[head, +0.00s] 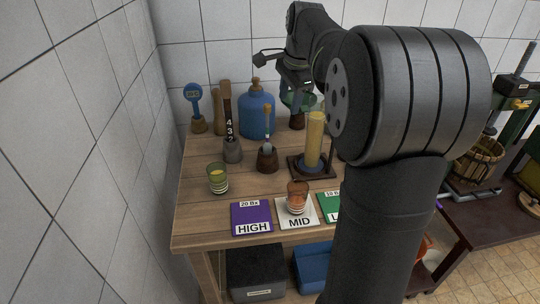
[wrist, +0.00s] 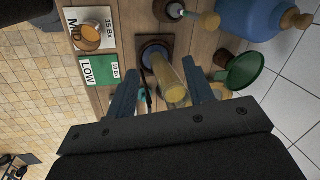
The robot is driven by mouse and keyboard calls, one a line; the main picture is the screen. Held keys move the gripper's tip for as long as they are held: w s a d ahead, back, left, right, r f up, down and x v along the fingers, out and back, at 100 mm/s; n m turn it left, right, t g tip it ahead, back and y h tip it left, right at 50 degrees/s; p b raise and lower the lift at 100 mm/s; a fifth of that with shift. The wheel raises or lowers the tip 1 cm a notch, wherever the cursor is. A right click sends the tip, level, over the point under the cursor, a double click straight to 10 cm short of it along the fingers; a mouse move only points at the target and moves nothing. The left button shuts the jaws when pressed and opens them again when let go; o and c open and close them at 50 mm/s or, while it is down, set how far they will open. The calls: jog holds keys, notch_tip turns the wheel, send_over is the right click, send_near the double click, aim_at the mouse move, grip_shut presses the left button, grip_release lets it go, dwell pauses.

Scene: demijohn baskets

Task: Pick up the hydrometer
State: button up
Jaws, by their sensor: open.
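A slender piece with a pale bulb and yellowish stem, which looks like the hydrometer (head: 267,128), stands upright in a dark brown stand (head: 268,160). In the wrist view the hydrometer (wrist: 208,20) shows at the top, with its stand (wrist: 166,8) beside it. A tall glass cylinder of yellow liquid (head: 313,140) stands right of it on a dark square base; it also shows in the wrist view (wrist: 168,78). My gripper (wrist: 163,98) is open, with the cylinder's top appearing between its fingers; I cannot tell the depth. In the head view my gripper (head: 297,88) is above the table's back, partly hidden.
A blue demijohn (head: 256,114), a numbered dark strip in a grey stand (head: 232,150) and a blue-headed tool (head: 193,95) stand behind and left. A green funnel (wrist: 245,68) is near the right finger. Cups and HIGH (head: 251,218), MID and LOW cards lie in front.

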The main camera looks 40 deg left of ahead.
notch_tip(320, 180, down, 8)
jog(key=s+r+n+t+h, duration=0.1)
jog(key=s+n+t+h, duration=0.1)
jog(key=n+h, duration=0.5)
jog(key=n+t+y, duration=0.2)
jog(key=n+t, duration=1.2)
jog(key=n, duration=1.9)
send_near(265, 112)
jog(key=w, duration=0.2)
jog(key=w+d, duration=0.1)
jog(key=w, duration=0.4)
jog(key=shift+w+d+f, duration=0.15)
jog(key=shift+w+f, duration=0.05)
jog(key=shift+w, duration=0.2)
jog(key=shift+w+d+r, duration=0.1)
jog(key=shift+w, duration=1.25)
jog(key=shift+w+d+r, duration=0.1)
jog(key=shift+w+d, duration=0.05)
jog(key=shift+w, duration=1.2)
grip_shut()
